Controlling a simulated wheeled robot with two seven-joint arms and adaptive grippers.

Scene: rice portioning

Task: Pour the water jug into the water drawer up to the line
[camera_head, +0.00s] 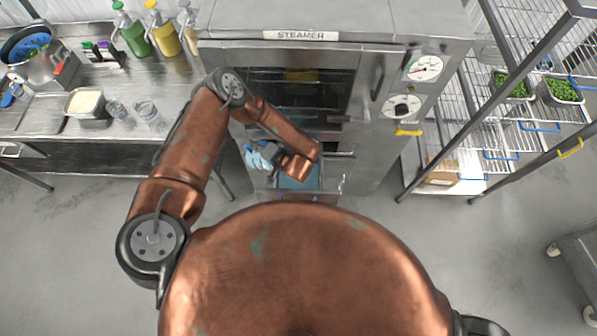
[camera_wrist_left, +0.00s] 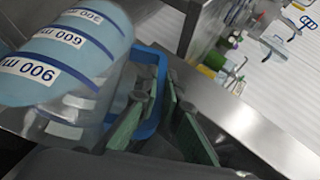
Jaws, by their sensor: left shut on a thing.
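The water jug (camera_head: 258,156) is light blue in the head view, in front of the steamer's lower part. It fills the upper left of the left wrist view (camera_wrist_left: 75,60), with 300, 600 and 900 ml labels, and looks tilted. My left gripper (camera_head: 277,153) is shut on the jug's blue handle (camera_wrist_left: 158,60), which lies between its green finger pads. The water drawer (camera_head: 313,181) shows bluish below the steamer door, just right of the jug and partly hidden by my left arm. Its fill line cannot be made out. My right gripper is not in view.
The steamer (camera_head: 300,35) stands behind the jug. A steel counter (camera_head: 30,120) at left carries a white-filled tub (camera_head: 85,103), clear cups and several bottles. A wire rack (camera_head: 500,130) with green trays stands at right. The floor between is clear.

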